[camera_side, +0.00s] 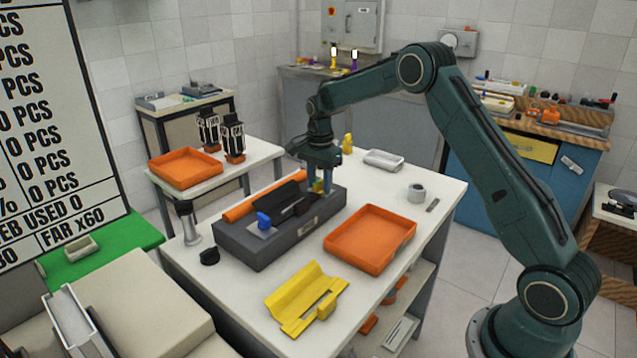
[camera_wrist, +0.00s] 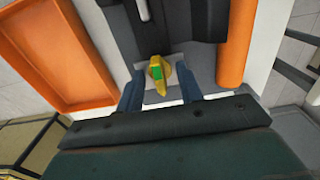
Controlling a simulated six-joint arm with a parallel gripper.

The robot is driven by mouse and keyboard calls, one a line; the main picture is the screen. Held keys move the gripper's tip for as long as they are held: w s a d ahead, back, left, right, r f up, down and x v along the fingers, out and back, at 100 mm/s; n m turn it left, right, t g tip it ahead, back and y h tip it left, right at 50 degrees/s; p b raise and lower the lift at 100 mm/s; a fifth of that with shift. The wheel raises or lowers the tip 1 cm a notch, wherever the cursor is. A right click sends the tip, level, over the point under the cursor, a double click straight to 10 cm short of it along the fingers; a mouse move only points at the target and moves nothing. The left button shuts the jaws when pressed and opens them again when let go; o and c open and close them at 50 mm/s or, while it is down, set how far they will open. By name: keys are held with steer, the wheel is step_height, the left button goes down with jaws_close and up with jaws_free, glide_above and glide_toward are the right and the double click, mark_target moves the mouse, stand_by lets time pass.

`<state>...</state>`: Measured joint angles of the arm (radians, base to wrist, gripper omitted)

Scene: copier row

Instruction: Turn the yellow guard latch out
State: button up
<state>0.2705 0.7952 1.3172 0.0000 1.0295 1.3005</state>
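The yellow latch (camera_wrist: 157,72), with a green mark on it, sits on a pale plate (camera_wrist: 176,77) at the end of the dark grey machine (camera_side: 253,243). In the wrist view my gripper (camera_wrist: 160,88) is open, with one blue-grey finger on each side of the latch and visible gaps between. In the side view my gripper (camera_side: 321,182) points down over the machine's far right end, and a bit of the latch (camera_side: 317,187) shows by the fingers, mostly hidden. A separate yellow guard piece (camera_side: 290,300) lies on the table in front.
An orange tray (camera_side: 347,260) stands right of the machine. An orange roller (camera_side: 240,210) lies along its back. A blue knob (camera_side: 263,219) is on its front part. A pale dish (camera_side: 383,160) and a grey roll (camera_side: 416,193) stand on the white table (camera_side: 445,190).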

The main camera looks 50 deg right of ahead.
steer(key=c, duration=0.7)
steer(key=shift+o, duration=0.2)
